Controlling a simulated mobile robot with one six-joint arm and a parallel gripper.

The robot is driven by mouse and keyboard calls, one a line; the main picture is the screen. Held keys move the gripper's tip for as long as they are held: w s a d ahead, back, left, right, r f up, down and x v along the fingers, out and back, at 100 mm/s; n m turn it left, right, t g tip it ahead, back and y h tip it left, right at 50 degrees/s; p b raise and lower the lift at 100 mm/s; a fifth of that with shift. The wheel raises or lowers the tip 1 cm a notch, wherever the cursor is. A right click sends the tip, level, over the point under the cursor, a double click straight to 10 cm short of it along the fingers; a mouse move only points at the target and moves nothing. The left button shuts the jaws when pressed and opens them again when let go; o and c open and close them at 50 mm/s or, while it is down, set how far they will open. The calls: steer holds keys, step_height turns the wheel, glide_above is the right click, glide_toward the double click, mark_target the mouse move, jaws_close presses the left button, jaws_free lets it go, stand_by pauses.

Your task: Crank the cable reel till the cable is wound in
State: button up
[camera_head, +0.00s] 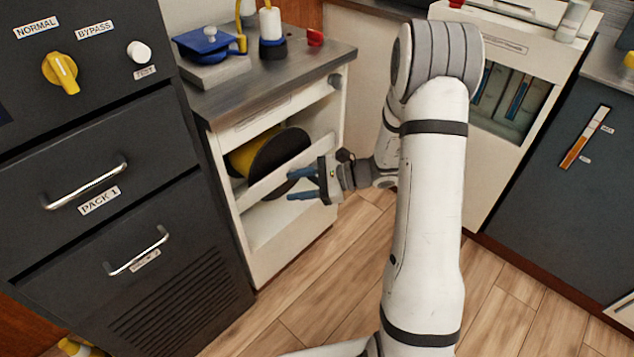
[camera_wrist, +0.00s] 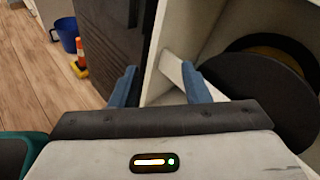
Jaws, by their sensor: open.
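The cable reel (camera_head: 278,151) sits inside an open white cabinet (camera_head: 281,240). It has a black round flange and a yellow drum, and it also shows at the right of the wrist view (camera_wrist: 262,90). I cannot make out its crank handle in either view. My gripper (camera_head: 300,184) is open in front of the cabinet, with blue fingers pointing left toward the opening. In the wrist view my gripper (camera_wrist: 160,88) has its fingers spread beside the white rail (camera_wrist: 180,76), with nothing seen between them. I cannot tell whether the right finger touches the rail.
Dark drawers with handles (camera_head: 86,187) stand left of the cabinet. The metal cabinet top (camera_head: 262,85) holds a blue device (camera_head: 208,44) and a red part (camera_head: 315,38). The wooden floor (camera_head: 310,280) in front is clear.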

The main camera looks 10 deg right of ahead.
steer(key=w+d+f+m+t+h+b, duration=0.1)
steer(key=w+d+f+m+t+h, duration=0.1)
steer(key=w+d+f+m+t, duration=0.55)
steer(key=w+d+f+m+t+h+b, duration=0.1)
steer(key=w+d+f+m+t+h, duration=0.25)
steer(key=f, duration=0.65)
steer(key=shift+m+y, duration=0.75)
steer(key=shift+m, duration=0.05)
steer(key=b+x, duration=0.1)
steer(key=x, duration=0.2)
steer(key=b+x, duration=0.1)
steer(key=x, duration=0.2)
steer(key=shift+w+d+r, duration=0.15)
steer(key=shift+w+d, duration=0.05)
steer(key=shift+d, duration=0.1)
steer(key=shift+c, duration=0.2)
jaws_close()
